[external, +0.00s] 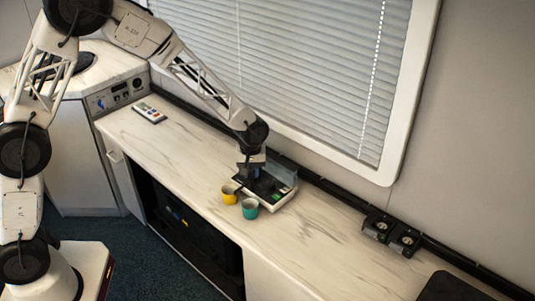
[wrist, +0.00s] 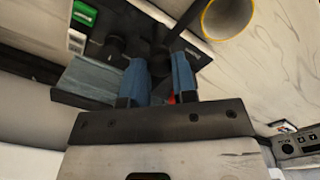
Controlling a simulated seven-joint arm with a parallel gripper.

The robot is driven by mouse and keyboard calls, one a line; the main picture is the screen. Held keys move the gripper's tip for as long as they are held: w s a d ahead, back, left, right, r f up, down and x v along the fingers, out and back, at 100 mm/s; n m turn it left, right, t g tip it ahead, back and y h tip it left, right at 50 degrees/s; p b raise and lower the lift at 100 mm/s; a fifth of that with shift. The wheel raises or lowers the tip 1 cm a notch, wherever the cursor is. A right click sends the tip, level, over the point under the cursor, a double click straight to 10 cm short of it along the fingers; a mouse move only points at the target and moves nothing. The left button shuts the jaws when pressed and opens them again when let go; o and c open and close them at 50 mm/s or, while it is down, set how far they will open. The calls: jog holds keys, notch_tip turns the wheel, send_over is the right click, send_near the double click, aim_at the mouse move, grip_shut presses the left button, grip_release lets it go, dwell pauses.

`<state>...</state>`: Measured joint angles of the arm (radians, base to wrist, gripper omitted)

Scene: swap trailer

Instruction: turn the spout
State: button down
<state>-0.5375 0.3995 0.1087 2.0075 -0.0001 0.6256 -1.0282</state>
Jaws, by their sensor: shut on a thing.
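A small machine with a light base tray (external: 281,199) and a dark, partly clear body stands on the counter against the wall. My gripper (external: 252,174) points down onto it. In the wrist view, the two blue fingers of my gripper (wrist: 159,72) are shut on a dark part of the machine, seemingly the spout (wrist: 159,60). The fingers hide most of it, so its exact direction cannot be told. A yellow cup (external: 229,194) and a teal cup (external: 250,208) stand in front of the machine. The yellow-rimmed cup also shows in the wrist view (wrist: 226,18).
A remote-like device (external: 149,113) lies on the counter's left part. The window blind (external: 290,60) is behind. Counter on both sides of the machine is mostly free.

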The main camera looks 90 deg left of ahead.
jog(key=shift+m, duration=0.4)
jog(key=m, duration=0.3)
jog(key=shift+m, duration=2)
jog(key=c, duration=0.9)
grip_release()
jog(key=shift+r, duration=0.15)
jog(key=shift+r, duration=3.8)
